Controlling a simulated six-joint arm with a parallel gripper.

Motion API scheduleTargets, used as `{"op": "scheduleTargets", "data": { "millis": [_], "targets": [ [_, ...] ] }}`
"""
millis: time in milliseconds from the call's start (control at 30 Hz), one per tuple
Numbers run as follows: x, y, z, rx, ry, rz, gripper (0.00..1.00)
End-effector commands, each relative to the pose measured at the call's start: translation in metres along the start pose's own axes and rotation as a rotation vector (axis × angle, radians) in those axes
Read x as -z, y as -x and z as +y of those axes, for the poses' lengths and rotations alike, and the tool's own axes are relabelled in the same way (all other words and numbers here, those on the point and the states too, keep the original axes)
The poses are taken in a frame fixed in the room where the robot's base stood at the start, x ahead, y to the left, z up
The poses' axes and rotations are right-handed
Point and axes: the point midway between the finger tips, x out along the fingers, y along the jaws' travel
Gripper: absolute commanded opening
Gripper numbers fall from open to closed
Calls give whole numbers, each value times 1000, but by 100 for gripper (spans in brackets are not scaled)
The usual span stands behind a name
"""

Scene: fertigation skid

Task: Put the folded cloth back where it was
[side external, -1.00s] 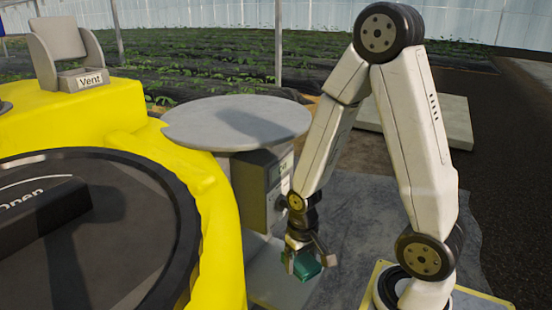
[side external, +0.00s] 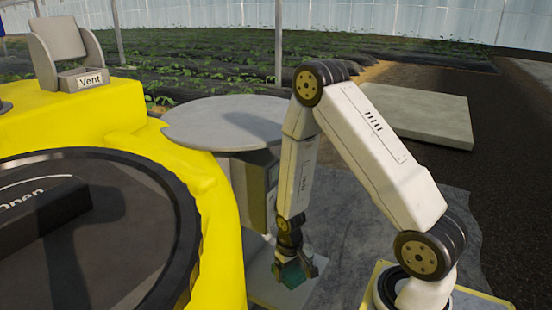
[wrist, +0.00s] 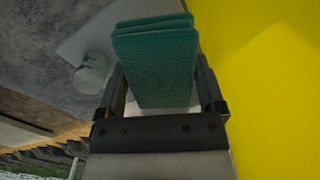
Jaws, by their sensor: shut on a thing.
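The folded cloth is green, with layered folds. In the side external view the cloth (side external: 292,274) is low in my gripper (side external: 296,268), just above or at the pale grey base plate (side external: 268,292) beside the yellow tank. I cannot tell if it touches the plate. In the wrist view the cloth (wrist: 155,65) fills the space between the two fingers of my gripper (wrist: 162,85), which are shut on it. A whitish surface shows just beneath the cloth in the wrist view.
The yellow tank (side external: 222,215) stands close on the left, and its yellow wall (wrist: 270,80) fills the wrist view's right side. A round grey table top (side external: 225,120) stands behind my gripper. A clear, roundish object (wrist: 92,73) sits near the cloth at left.

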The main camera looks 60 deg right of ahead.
Motion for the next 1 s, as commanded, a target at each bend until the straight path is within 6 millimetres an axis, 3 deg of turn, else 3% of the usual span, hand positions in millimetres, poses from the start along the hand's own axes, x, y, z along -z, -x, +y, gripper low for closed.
{"op": "scheduleTargets", "data": {
  "millis": [433, 833, 1000],
  "targets": [
    [23, -36, 22, 0, 331, 0, 32],
    [26, -42, 24, 0, 378, 0, 32],
    [26, -53, 24, 0, 378, -1, 32]
  ]
}}
